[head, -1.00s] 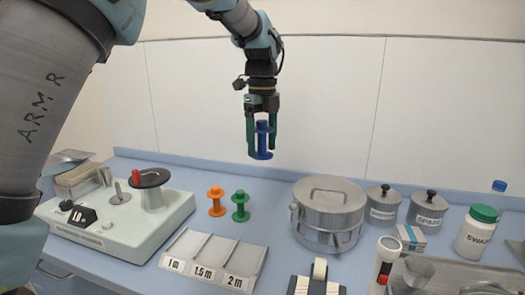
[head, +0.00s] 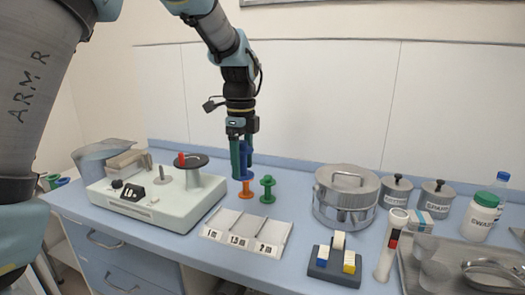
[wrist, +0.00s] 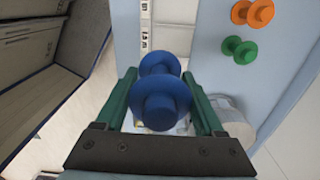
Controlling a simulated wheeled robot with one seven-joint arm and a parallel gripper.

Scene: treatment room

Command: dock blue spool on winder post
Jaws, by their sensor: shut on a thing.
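My gripper (head: 242,172) is shut on the blue spool (head: 245,158), its green fingers on either side. The spool also shows in the wrist view (wrist: 160,98) between the fingertips. In the head view it hangs upright just above the orange spool (head: 247,190) in the picture; I cannot tell its exact depth. The pale winder (head: 140,205) stands to the left on the counter. Its thin grey metal post (head: 160,175) is bare and upright, left of the dark crank wheel (head: 188,160) with a red knob. My gripper is right of the post.
A green spool (head: 267,190) stands beside the orange one. A length tray (head: 245,232) lies in front. A lidded steel pot (head: 345,198), jars (head: 397,190), a white bottle (head: 484,215) and a block holder (head: 335,265) fill the right. The crank wheel stands between post and gripper.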

